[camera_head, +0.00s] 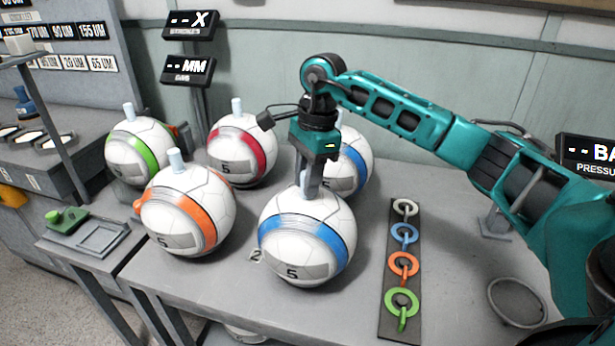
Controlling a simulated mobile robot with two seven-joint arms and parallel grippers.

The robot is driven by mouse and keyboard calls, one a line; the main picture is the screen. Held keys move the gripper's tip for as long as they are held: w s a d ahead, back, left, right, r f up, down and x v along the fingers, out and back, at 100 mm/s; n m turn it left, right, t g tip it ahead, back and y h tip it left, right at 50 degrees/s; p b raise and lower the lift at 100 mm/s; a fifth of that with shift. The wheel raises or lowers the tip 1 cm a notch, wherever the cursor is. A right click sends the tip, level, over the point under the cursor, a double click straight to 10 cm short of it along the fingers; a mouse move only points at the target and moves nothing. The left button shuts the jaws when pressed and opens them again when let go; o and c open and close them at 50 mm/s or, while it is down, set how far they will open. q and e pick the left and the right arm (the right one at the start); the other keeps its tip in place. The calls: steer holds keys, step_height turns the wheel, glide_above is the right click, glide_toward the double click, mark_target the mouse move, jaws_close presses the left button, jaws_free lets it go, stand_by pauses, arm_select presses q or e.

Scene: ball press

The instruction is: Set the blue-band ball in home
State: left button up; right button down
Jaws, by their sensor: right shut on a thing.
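A white ball with a blue band (307,245) and a dark "5" patch is at the front middle of the grey table. My right gripper (306,187) reaches down from above and is shut on the stem at the top of this ball. The fingers hide most of the stem. I cannot tell whether the ball touches the table. Another blue-band ball (355,165) stands behind it, partly hidden by my right gripper. No place marked home is readable. My left gripper is not in view.
Balls with orange (187,215), red (240,155) and green (138,155) bands stand to the left. A dark strip with coloured rings (402,265) lies to the right. A round ring (517,302) is at the far right. A small "2" label (256,256) lies beside the front ball.

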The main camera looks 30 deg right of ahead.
steer(key=shift+f, duration=0.2)
steer(key=c, duration=0.9)
jaws_free()
steer(key=shift+r, duration=0.35)
step_height(320, 180, up, 12)
steer(key=d, duration=0.1)
steer(key=shift+d+f, duration=0.2)
steer(key=shift+d, duration=0.2)
steer(key=shift+s, duration=0.2)
